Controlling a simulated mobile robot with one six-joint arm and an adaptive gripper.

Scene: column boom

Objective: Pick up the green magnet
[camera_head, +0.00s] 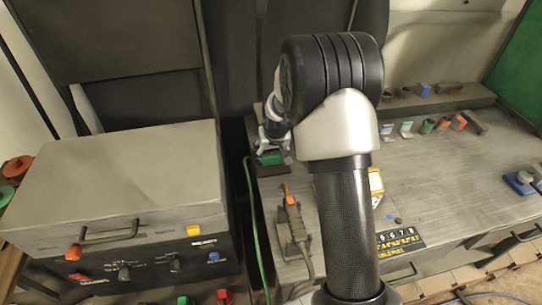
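My gripper (275,153) points down at the left end of the grey workbench, partly hidden behind my arm. A small green block (270,158), which may be the green magnet, is right at its fingertips. I cannot tell whether the fingers are around it, touching it or just above it. Another small item with a green face (428,126) stands in the row at the back of the bench. My arm covers the middle of the bench.
The workbench (450,175) has clear room on the right. Several small coloured items line its back edge. A soldering-iron-like tool (293,222) lies near the front left. A green cable (252,205) hangs beside the bench. A grey control box (120,180) stands left.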

